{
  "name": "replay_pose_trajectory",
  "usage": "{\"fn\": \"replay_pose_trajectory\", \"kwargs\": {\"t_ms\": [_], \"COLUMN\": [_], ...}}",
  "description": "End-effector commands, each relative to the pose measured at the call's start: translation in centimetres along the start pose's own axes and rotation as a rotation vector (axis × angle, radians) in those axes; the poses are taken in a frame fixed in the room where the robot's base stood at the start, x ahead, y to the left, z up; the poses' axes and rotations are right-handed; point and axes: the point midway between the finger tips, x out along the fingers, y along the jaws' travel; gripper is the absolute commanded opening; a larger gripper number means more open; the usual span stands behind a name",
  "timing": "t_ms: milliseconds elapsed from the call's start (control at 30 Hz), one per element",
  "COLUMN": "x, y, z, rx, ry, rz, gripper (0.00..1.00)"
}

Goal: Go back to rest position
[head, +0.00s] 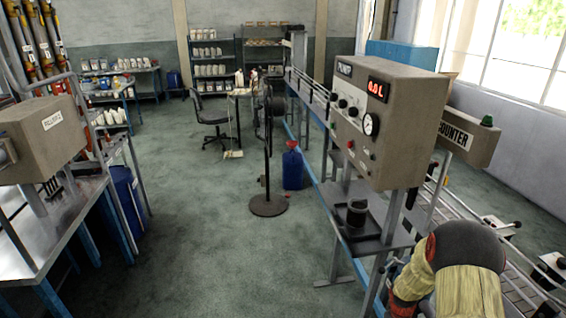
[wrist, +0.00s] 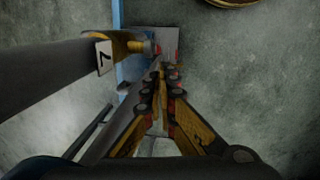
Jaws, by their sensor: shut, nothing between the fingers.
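My gripper (wrist: 168,68) shows in the wrist view, its yellow and dark fingers drawn together with nothing between them. It points down past the blue edge of a frame (wrist: 128,75) and a small grey plate (wrist: 158,42). In the head view, my yellow and dark arm is at the lower right, in front of the conveyor; the gripper itself does not show there. The filling machine (head: 385,120) stands just behind the arm with a red display. A dark cup-shaped part (head: 357,212) sits on the shelf below it.
A conveyor (head: 455,205) runs behind the machine at right. A black stand (head: 268,205) and blue container (head: 293,168) are on the floor mid-view. A metal table (head: 55,225) with a grey box (head: 45,138) is at left.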

Motion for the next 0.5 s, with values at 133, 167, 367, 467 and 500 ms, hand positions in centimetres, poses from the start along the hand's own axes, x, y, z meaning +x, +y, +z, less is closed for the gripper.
{"fn": "replay_pose_trajectory", "kwargs": {"t_ms": [133,167,367,467,500], "x": [-0.1,-0.8,-7.5,-11.1,-12.7], "y": [-2.5,-2.9,-4.9,-5.9,-6.4], "z": [4.0,4.8,7.1,7.8,8.1], "rx": [0.078,0.102,0.206,0.243,0.255], "ry": [-0.099,-0.116,-0.148,-0.14,-0.134], "rz": [-0.053,-0.061,-0.078,-0.078,-0.078], "gripper": [0.0,0.0,0.0,0.0,0.0]}}
